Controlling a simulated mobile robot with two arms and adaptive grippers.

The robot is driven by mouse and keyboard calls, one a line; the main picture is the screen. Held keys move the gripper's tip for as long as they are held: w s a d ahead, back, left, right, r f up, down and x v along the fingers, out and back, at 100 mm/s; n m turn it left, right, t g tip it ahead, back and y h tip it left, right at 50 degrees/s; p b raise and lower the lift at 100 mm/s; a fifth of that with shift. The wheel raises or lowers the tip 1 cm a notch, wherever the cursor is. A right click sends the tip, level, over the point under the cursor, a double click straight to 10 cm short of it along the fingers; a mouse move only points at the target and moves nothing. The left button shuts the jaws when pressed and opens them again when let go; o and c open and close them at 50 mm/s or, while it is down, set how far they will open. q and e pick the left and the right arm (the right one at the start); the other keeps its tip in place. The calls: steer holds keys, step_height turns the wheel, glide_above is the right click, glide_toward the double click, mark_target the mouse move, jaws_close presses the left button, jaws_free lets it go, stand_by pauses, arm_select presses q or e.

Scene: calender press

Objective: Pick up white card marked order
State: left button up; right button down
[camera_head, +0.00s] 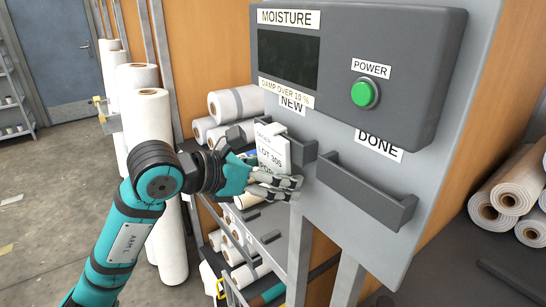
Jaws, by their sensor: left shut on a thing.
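The white card (272,148) stands upright at the dark grey holder under the NEW label, with "LOT 309" printed on it. A line of print below is partly hidden by my fingers. My left gripper (276,184) reaches in from the left and is shut on the lower part of the card. I cannot tell whether the card is still inside the holder (304,150) or just in front of it. My right gripper is not in view.
The grey panel carries a moisture box (410,50) with a dark screen and a green power button (364,93). An empty-looking DONE holder (365,193) is at its right. Shelves with rolls (240,103) stand behind and below my gripper. More rolls (510,190) lie at right.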

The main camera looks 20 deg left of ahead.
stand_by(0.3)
arm_select(q)
steer(key=shift+s+a+r, duration=0.15)
steer(key=shift+r, duration=0.1)
steer(key=b+v, duration=0.1)
steer(key=v, duration=0.3)
steer(key=r+b+v, duration=0.1)
steer(key=b+v, duration=0.1)
steer(key=v, duration=0.3)
steer(key=b+v, duration=0.1)
steer(key=v, duration=0.4)
steer(key=shift+r, duration=0.2)
steer(key=c, duration=0.4)
steer(key=shift+s+a+r, duration=0.2)
steer(key=shift+s+r, duration=0.1)
steer(key=shift+c, duration=0.2)
